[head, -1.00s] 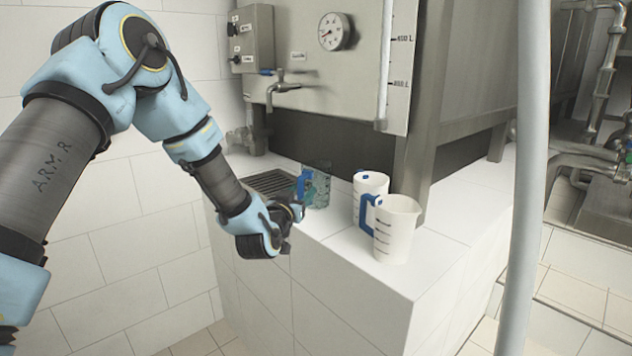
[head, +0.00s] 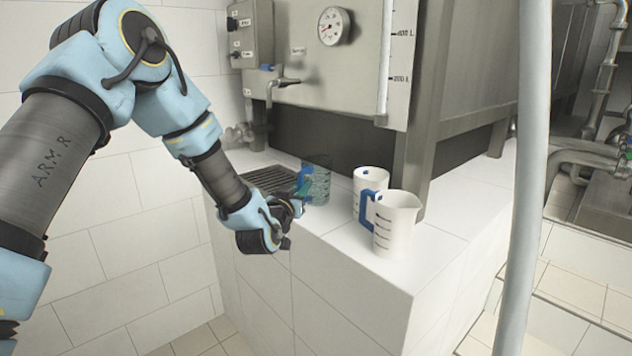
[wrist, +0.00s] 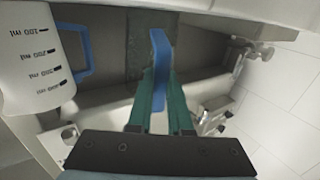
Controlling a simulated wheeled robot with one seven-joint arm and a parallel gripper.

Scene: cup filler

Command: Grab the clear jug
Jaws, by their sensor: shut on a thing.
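The clear jug (head: 319,184) is a see-through, greenish vessel with a blue handle. It stands upright on the white tiled ledge, beside the drain grate. My gripper (head: 297,205) is at the jug's handle side, to its left in the head view. In the wrist view the two green fingers of my gripper (wrist: 160,95) are closed on the blue handle (wrist: 160,52). The clear body of the jug (wrist: 138,50) shows only faintly behind the handle.
Two white jugs with blue handles, a front one (head: 396,224) and a rear one (head: 371,188), stand to the right on the ledge. A tap (head: 280,84) on the steel tank hangs above the drain grate (head: 268,179). A pale vertical pipe (head: 528,180) stands at right.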

